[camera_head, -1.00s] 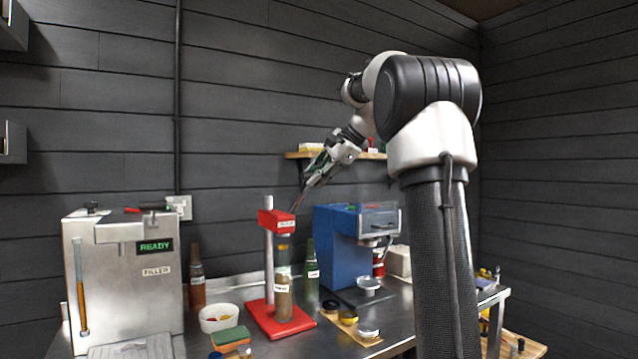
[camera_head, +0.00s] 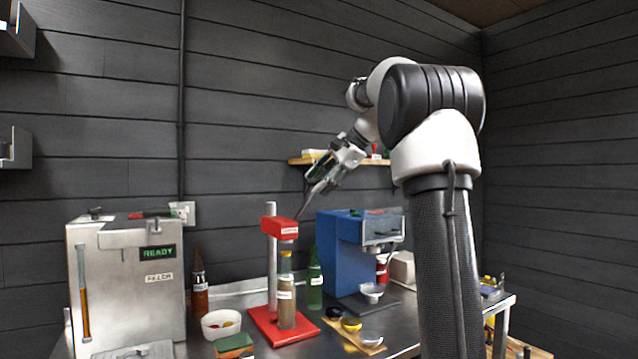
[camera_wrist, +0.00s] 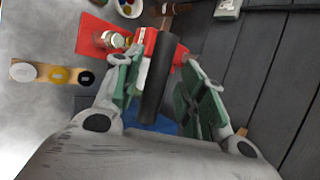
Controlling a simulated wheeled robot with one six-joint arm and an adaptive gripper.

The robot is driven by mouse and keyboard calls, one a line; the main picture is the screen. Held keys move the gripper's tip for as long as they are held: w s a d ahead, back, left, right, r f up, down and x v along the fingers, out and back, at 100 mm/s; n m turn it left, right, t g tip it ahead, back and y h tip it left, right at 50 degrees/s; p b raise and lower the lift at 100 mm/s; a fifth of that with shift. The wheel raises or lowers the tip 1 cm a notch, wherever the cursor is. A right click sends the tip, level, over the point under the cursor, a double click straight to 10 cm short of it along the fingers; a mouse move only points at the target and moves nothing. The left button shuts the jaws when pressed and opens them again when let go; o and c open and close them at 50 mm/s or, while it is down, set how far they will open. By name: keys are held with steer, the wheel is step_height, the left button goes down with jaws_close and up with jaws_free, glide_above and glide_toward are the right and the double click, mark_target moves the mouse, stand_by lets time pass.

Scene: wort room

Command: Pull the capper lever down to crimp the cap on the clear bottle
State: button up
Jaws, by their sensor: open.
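The capper has a red base (camera_head: 262,322), a silver column (camera_head: 271,275) and a red head (camera_head: 280,228). The clear bottle (camera_head: 286,300), with tan contents and a pale label, stands upright on the base under the head. Its top also shows in the wrist view (camera_wrist: 116,40). The dark capper lever (camera_wrist: 171,76) rises from the red head. My gripper (camera_head: 314,197) is above and right of the head. In the wrist view my gripper (camera_wrist: 162,90) is open, its green-padded fingers on either side of the lever. Whether either pad touches it I cannot tell.
A steel filler (camera_head: 125,280) reading READY stands left. A white bowl (camera_head: 221,324), brown bottle (camera_head: 199,290) and green bottle (camera_head: 315,280) are near the capper. A blue machine (camera_head: 338,255) stands right. A wooden shelf (camera_head: 296,162) is behind my gripper.

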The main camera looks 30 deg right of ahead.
steer(key=v, duration=1.1)
steer(key=shift+r, duration=0.1)
